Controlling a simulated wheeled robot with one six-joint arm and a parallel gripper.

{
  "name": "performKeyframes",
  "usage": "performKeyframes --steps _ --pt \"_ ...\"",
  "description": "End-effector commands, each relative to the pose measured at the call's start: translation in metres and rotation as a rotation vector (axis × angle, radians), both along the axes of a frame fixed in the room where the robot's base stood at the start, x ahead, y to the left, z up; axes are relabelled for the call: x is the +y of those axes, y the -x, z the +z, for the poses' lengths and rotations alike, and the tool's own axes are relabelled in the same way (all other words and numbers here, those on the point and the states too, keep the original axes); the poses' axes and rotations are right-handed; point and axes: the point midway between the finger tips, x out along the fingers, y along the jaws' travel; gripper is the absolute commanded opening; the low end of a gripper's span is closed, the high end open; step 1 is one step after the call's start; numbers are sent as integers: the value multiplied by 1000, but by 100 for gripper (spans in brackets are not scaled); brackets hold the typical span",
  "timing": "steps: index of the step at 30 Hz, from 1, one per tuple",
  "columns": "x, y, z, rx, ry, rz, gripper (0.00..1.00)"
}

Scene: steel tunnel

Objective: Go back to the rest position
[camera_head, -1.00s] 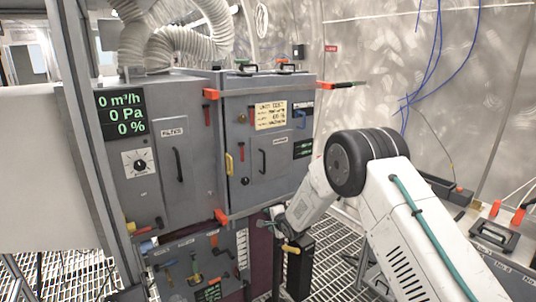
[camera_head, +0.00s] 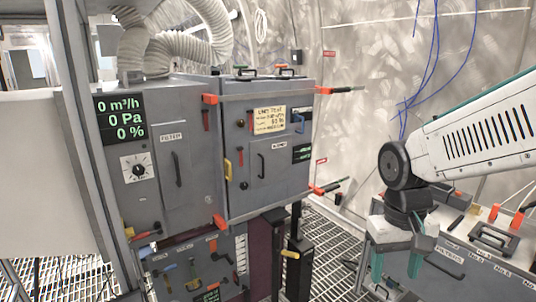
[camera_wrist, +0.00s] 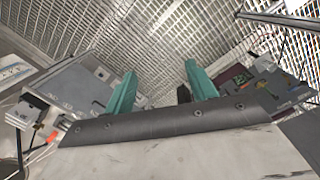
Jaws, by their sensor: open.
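My gripper (camera_head: 396,266) hangs at the right of the head view, below my white arm, with its fingers pointing down. Its two teal fingers stand apart with nothing between them. In the wrist view my gripper (camera_wrist: 158,88) shows the same wide gap, with grating floor beyond. It is in front of the grey drawer cabinet at the right and clear of the grey filter unit (camera_head: 262,190) at the left.
The filter unit carries a dark display (camera_head: 121,117) and a dial (camera_head: 137,167). A black post (camera_head: 299,250) stands beside it. The grey drawer cabinet (camera_head: 455,272) has a black-handled case (camera_head: 494,238) on top. Grating floor (camera_head: 335,240) lies open between them.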

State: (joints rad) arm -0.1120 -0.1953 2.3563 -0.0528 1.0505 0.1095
Motion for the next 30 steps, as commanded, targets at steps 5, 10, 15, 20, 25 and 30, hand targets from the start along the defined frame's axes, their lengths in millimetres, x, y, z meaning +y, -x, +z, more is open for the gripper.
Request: performKeyframes --steps 5,10,15,20,25,30 --pt "-13 79 26 24 -30 41 56" --pt "-19 123 38 -43 -50 8 56" --pt "-25 136 51 -141 -51 -16 56" --pt "-27 138 58 -178 -52 -25 56" --pt "-27 138 58 -178 -52 -25 56" --pt "-27 138 58 -178 -52 -25 56"
